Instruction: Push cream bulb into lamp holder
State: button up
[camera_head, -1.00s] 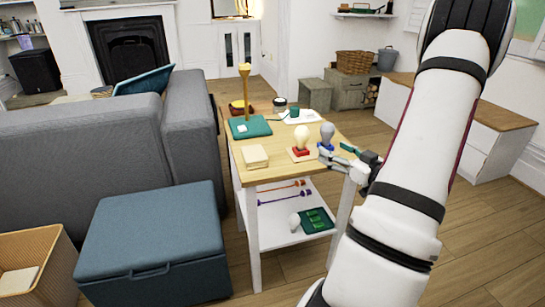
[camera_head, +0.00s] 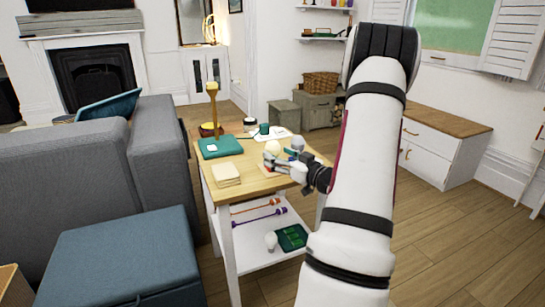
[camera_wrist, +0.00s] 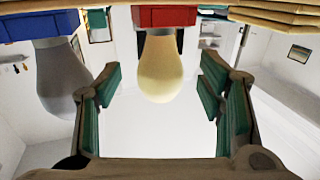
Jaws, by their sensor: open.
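The cream bulb (camera_head: 272,147) stands upright in a red holder (camera_head: 266,170) on the wooden table, partly hidden by my gripper in the head view. In the wrist view, which is upside down, the cream bulb (camera_wrist: 160,68) sits base-first against the red holder (camera_wrist: 165,17). My gripper (camera_head: 276,162) is open; in the wrist view its green-padded fingers (camera_wrist: 160,78) lie on either side of the bulb, with gaps and no visible contact. How fully the bulb is seated is unclear. A grey bulb (camera_wrist: 62,75) in a blue holder (camera_wrist: 40,27) stands beside it.
On the table are a stack of cream books (camera_head: 226,174), a teal book (camera_head: 220,147) and a yellow lamp (camera_head: 212,105). The lower shelf holds a white bulb (camera_head: 271,240) and a green tray (camera_head: 293,236). A blue ottoman (camera_head: 120,255) and grey sofa (camera_head: 75,170) stand left.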

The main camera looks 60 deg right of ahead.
jog(key=shift+b+x, duration=0.3)
jog(key=shift+x, duration=1.1)
jog(key=c, duration=1.2)
jog(key=shift+r, duration=0.1)
jog(key=shift+c, duration=0.2)
